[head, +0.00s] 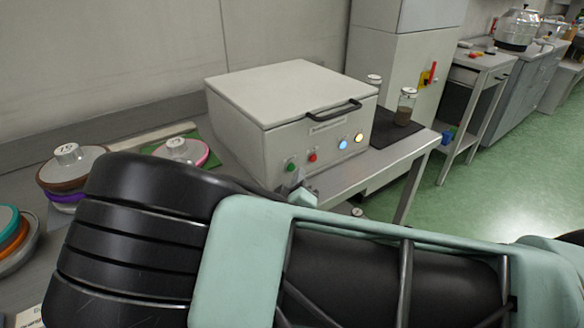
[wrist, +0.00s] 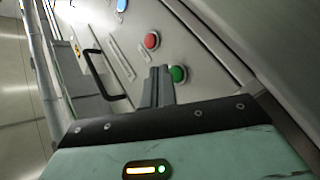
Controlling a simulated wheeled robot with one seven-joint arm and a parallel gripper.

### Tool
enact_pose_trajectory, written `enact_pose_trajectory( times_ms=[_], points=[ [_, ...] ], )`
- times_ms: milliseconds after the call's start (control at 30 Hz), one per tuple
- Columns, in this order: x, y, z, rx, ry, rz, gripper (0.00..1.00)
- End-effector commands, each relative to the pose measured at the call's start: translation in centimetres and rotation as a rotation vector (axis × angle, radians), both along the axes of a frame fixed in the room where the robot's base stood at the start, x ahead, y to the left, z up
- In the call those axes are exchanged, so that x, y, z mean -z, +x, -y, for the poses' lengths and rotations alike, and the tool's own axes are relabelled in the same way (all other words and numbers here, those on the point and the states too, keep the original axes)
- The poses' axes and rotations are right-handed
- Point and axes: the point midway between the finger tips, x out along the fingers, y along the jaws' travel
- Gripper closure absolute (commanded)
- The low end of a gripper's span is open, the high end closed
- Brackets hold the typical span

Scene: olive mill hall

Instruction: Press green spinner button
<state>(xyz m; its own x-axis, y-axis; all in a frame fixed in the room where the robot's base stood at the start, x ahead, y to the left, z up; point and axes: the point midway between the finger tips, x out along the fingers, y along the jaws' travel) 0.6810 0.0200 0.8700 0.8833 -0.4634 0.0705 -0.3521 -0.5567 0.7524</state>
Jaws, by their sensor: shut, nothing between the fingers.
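The spinner is a pale grey box (head: 285,95) with a black handle on the bench. Its front panel carries a green button (head: 291,165), a red button (head: 312,157) and two lit round buttons, one blue and one yellowish. In the wrist view the green button (wrist: 178,74) is just right of my gripper's fingertips (wrist: 160,72), and the red button (wrist: 152,40) is above them. My gripper is shut and empty, close in front of the panel. I cannot tell whether the fingertips touch the green button. In the head view my arm hides most of my gripper.
A dark mat (head: 397,128) with jars (head: 405,106) lies to the right of the spinner. Stacked round lidded items (head: 72,165) stand at the left. A side table (head: 478,70) is farther right, with open green floor (head: 500,185) before it.

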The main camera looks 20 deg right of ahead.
Motion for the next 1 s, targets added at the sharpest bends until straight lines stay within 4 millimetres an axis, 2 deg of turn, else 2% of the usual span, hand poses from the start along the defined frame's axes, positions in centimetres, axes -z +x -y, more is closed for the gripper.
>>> enact_pose_trajectory(
  times_ms=[300, 800, 1000],
  points=[
    [0.0, -0.2, 0.1, 0.000, 0.000, 0.000, 1.00],
    [0.0, -4.4, 1.4, -0.001, -0.001, -0.001, 1.00],
    [0.0, -4.8, 1.5, 0.000, 0.000, 0.000, 1.00]
  ],
)
